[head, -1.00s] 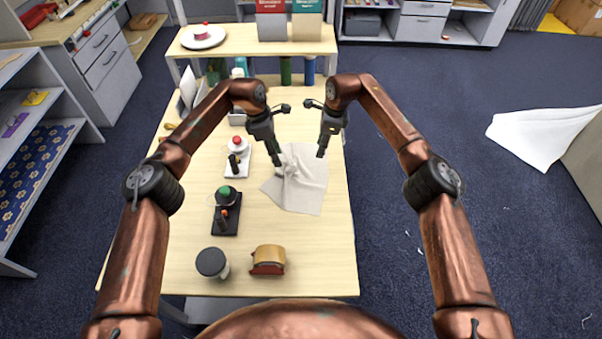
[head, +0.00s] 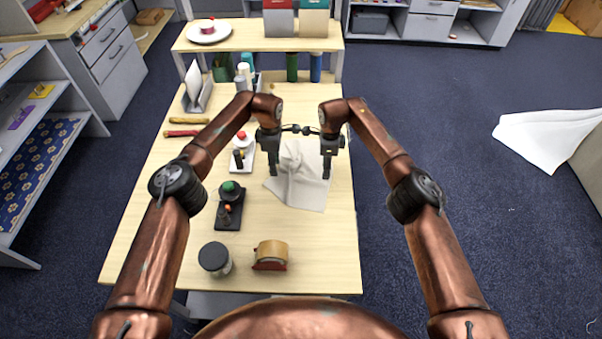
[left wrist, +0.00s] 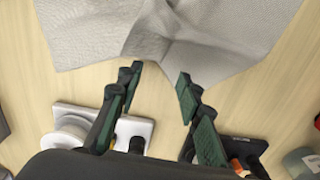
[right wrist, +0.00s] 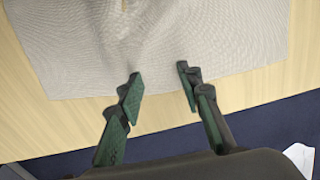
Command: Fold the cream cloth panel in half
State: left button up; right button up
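The cream cloth panel (head: 301,186) lies rumpled on the table, with a raised crease running through its middle. It also shows in the left wrist view (left wrist: 210,30) and the right wrist view (right wrist: 215,35). My left gripper (head: 273,172) is at the cloth's left edge; in the left wrist view its fingers (left wrist: 160,75) are apart with nothing between them but table and the cloth's edge. My right gripper (head: 326,172) is at the cloth's right side; in the right wrist view its fingers (right wrist: 157,80) are apart over the cloth's edge, holding nothing.
Left of the cloth stand a white device with a red button (head: 241,150) and a black device with a green button (head: 229,200). A dark-lidded jar (head: 214,259) and a tape dispenser (head: 270,255) are at the front. The table (head: 325,245) is bare at front right.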

pick_arm(q)
jog(key=shift+s, duration=0.1)
pick_arm(e)
jog(key=shift+s, duration=0.1)
pick_arm(q)
jog(key=shift+s, duration=0.1)
pick_arm(e)
jog(key=shift+s, duration=0.1)
pick_arm(q)
jog(key=shift+f, duration=0.15)
pick_arm(e)
jog(key=shift+f, duration=0.15)
pick_arm(q)
jog(key=shift+f, duration=0.25)
jog(key=shift+f, duration=0.3)
pick_arm(e)
jog(key=shift+f, duration=0.1)
pick_arm(q)
jog(key=c, duration=0.6)
pick_arm(e)
jog(key=c, duration=0.6)
pick_arm(q)
jog(key=shift+f, duration=0.15)
grip_shut()
pick_arm(e)
jog(key=shift+s+d+f, duration=0.1)
jog(key=shift+f, duration=0.15)
grip_shut()
